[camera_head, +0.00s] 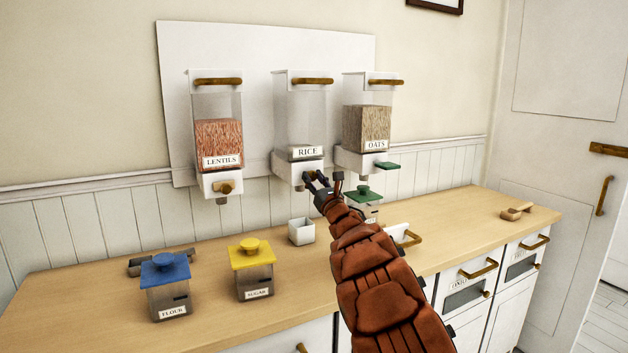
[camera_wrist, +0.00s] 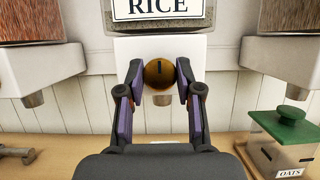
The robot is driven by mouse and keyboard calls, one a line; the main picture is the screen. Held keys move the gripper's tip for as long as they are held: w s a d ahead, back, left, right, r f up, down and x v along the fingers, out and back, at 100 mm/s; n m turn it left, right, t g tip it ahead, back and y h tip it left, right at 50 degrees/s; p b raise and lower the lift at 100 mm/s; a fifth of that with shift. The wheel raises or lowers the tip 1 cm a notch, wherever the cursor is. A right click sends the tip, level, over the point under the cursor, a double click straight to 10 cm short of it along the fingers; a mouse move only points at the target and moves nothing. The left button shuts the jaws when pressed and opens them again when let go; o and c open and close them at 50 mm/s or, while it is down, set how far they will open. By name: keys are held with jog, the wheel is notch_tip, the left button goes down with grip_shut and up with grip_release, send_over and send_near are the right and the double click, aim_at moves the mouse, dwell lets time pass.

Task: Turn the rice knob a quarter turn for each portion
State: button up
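The rice dispenser (camera_head: 306,115) hangs on the white wall panel, with clear walls and a RICE label; only a low layer shows inside. Its round brass knob (camera_wrist: 159,73) is on the white base, with a dark mark upright near its top. My gripper (camera_head: 318,180) reaches up to this knob and partly hides it in the head view. In the wrist view, its fingers (camera_wrist: 159,82) are apart, one on each side of the knob, with what look like narrow gaps. A small white cup (camera_head: 301,232) stands on the counter below the dispenser.
The lentils dispenser (camera_head: 219,140) hangs left and the oats dispenser (camera_head: 367,130) right, close to my gripper. Blue-lidded flour (camera_head: 167,290), yellow-lidded sugar (camera_head: 252,272) and green-lidded oats (camera_wrist: 284,140) canisters stand on the counter. A wooden scoop (camera_head: 516,211) lies at the right.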

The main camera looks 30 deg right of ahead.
grip_shut()
jog(key=shift+f+m+b, duration=0.15)
jog(key=shift+m+b, duration=0.15)
jog(key=shift+b, duration=0.3)
